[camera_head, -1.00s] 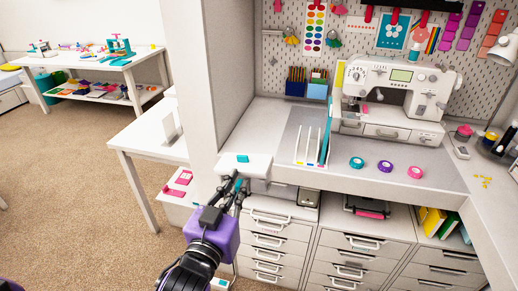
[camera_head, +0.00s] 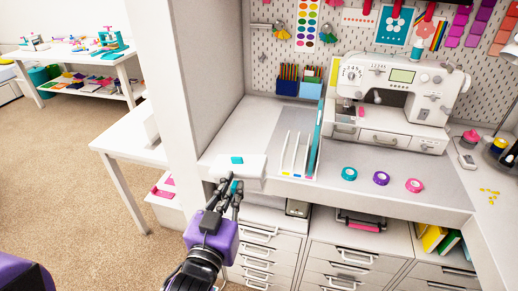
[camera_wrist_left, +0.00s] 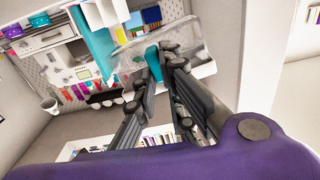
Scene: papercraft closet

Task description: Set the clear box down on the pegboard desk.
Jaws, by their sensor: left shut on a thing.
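The clear box (camera_head: 247,167) is a pale, see-through box with a teal patch on it. My left gripper (camera_head: 232,187) is shut on its near side, and the box overlaps the front left corner of the pegboard desk (camera_head: 395,200). I cannot tell whether it touches the desktop or hovers. In the left wrist view the box (camera_wrist_left: 193,36) is tilted between and beyond the fingertips (camera_wrist_left: 163,62), with teal showing at the grip. My right gripper is not in view.
Left of the box stands a grey side panel (camera_head: 210,80). White upright dividers (camera_head: 293,152) stand just right of it. Tape rolls (camera_head: 381,178) and a sewing machine (camera_head: 395,95) are further right. The desktop behind the box, beside the panel, is clear.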

